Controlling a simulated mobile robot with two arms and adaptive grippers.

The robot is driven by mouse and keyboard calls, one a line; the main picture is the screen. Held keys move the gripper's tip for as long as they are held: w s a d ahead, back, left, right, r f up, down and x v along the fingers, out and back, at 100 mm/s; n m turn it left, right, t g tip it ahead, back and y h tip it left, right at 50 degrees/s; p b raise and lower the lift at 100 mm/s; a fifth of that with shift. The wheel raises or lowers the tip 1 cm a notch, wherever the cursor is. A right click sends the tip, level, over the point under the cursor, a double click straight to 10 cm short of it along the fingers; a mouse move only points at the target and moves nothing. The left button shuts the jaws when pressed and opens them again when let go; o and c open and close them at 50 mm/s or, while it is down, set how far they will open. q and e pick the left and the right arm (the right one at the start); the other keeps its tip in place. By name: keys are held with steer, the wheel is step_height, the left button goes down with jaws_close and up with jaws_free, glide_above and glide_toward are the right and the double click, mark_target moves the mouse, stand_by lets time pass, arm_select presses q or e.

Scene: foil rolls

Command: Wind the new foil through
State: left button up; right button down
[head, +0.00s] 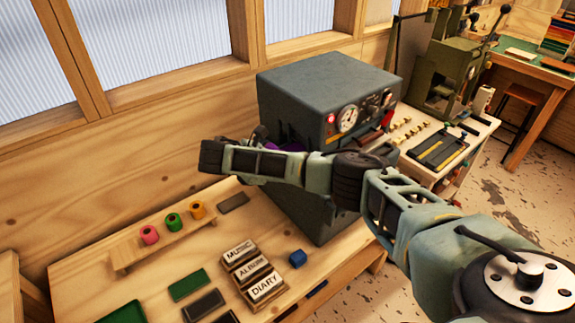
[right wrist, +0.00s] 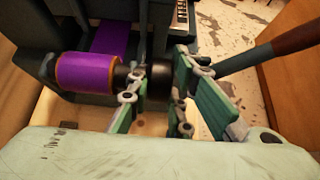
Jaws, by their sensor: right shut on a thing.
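In the right wrist view a roll of purple foil (right wrist: 92,72) sits on a spindle at the side of the dark grey press. A black knob (right wrist: 160,80) is at the spindle's right end. My right gripper (right wrist: 158,82) is shut on this knob, with a finger on each side. A purple foil strip (right wrist: 110,42) shows inside the press behind the roll. In the head view my right arm reaches left across the press (head: 315,90) and hides most of the foil. Only a little purple (head: 292,147) shows behind the arm. My left gripper is not in view.
Pink (head: 149,235), green (head: 173,221) and orange (head: 197,210) rolls stand on a wooden rack. A gauge (head: 348,118) is on the press front. A green machine (head: 440,75) stands behind.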

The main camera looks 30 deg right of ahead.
steer(key=h, duration=0.3)
steer(key=shift+a+f, duration=0.1)
steer(key=shift+a, duration=0.05)
steer(key=shift+f+h, duration=0.2)
steer(key=shift+h, duration=0.8)
steer(key=shift+f+t+h+b, duration=0.3)
steer(key=shift+h+b, duration=0.35)
steer(key=shift+h, duration=0.15)
steer(key=h+b, duration=0.2)
steer(key=b, duration=0.1)
steer(key=h+b, duration=0.2)
steer(key=f+h+b, duration=0.1)
steer(key=h+b, duration=0.1)
steer(key=b, duration=0.1)
steer(key=shift+t+b, duration=0.3)
steer(key=shift+b, duration=0.05)
steer(key=shift+r+h+b, duration=0.25)
steer(key=shift+h+b, duration=0.75)
steer(key=shift+b, duration=0.1)
steer(key=c, duration=1.6)
jaws_free()
